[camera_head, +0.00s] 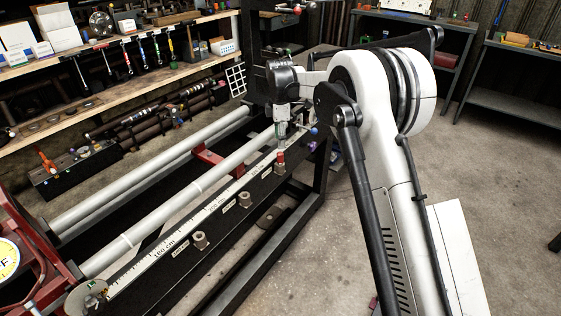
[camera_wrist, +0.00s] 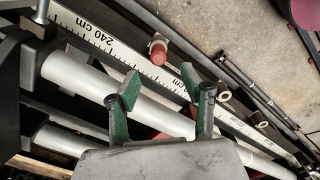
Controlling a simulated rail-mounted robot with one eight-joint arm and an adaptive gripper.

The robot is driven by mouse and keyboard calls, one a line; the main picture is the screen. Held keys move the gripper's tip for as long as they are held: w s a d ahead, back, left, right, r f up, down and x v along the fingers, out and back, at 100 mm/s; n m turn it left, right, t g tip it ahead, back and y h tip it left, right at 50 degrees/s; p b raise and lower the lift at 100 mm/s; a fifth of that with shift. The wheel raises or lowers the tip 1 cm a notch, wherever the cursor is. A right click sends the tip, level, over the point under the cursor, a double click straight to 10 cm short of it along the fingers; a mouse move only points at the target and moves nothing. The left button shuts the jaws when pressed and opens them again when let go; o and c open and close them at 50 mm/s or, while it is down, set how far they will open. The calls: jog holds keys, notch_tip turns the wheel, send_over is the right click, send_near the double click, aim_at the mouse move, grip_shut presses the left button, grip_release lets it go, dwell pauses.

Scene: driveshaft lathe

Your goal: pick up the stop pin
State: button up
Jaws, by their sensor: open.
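The stop pin has a red top and stands in a holder on the black rail beside the measuring scale. In the head view the stop pin (camera_head: 280,157) is just below my gripper (camera_head: 282,139). In the wrist view the stop pin (camera_wrist: 158,54) lies beyond the fingertips, a little left of the middle between them. My gripper (camera_wrist: 168,88) is open, with its green-padded fingers apart and nothing between them. I cannot tell the exact height of the fingers above the pin.
The scale (camera_head: 178,235) and two grey tubes (camera_head: 170,208) run beside the rail. Empty holders (camera_head: 200,240) line the rail. A small blue knob (camera_head: 314,131) is near the rail's far end. Shelves (camera_head: 120,60) with tools stand behind.

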aim_at(280, 153)
jog(key=shift+w+f+b, duration=0.15)
jog(key=shift+f+b, duration=0.55)
jog(key=shift+f, duration=3.2)
grip_shut()
